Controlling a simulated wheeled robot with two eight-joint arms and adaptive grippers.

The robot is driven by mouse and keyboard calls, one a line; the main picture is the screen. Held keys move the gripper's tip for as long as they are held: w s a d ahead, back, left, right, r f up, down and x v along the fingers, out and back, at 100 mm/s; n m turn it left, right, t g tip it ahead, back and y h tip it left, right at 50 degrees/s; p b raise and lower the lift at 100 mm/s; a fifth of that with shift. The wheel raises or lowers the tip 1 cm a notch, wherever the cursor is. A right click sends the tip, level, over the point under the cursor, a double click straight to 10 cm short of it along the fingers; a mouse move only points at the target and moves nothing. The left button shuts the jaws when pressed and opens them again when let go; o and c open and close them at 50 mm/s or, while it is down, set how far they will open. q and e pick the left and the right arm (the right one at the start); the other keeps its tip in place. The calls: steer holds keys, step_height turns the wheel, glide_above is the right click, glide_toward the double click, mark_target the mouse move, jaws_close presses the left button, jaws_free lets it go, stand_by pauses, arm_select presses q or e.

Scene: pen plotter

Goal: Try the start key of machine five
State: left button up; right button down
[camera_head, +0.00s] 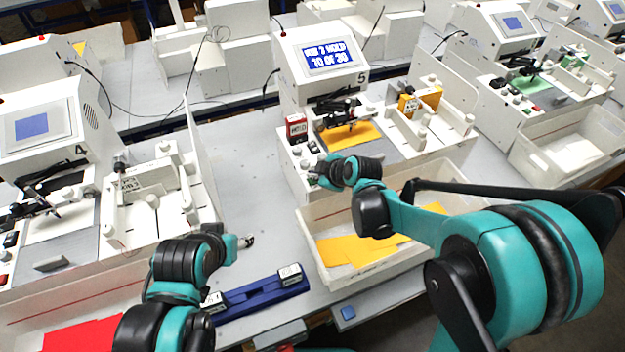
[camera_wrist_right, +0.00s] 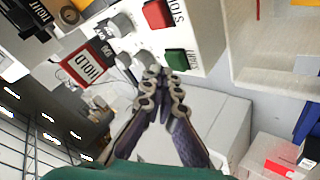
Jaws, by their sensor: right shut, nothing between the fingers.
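Machine five (camera_head: 312,70) stands at the upper middle of the head view. Its screen (camera_head: 330,58) shows a hold message and "10 of 30". In the right wrist view its panel has a red stop key (camera_wrist_right: 158,14) and a green key (camera_wrist_right: 181,60), whose label is hard to read. My right gripper (camera_wrist_right: 158,78) is shut and empty, its tips beside the green key's lower left edge; I cannot tell whether they touch. In the head view the right gripper (camera_head: 316,176) is at the panel's front corner. My left gripper (camera_head: 246,241) is over the table, its jaws unclear.
A red-framed HOLD tag (camera_wrist_right: 84,66) sits on the panel near grey knobs. A bin (camera_head: 312,228) with yellow sheets stands in front of machine five. A blue holder (camera_head: 258,297) lies left of the bin. Machine four (camera_head: 45,118) stands at left; bare table lies between the machines.

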mark_target(314, 181)
steer(key=shift+f+b, duration=0.4)
steer(key=shift+f, duration=0.15)
stand_by(0.6)
steer(key=shift+r, duration=0.1)
steer(key=shift+r+p, duration=0.65)
steer(key=shift+r, duration=0.1)
step_height(314, 181, up, 5)
steer(key=p, duration=0.4)
steer(key=shift+r, duration=0.1)
stand_by(0.4)
stand_by(0.4)
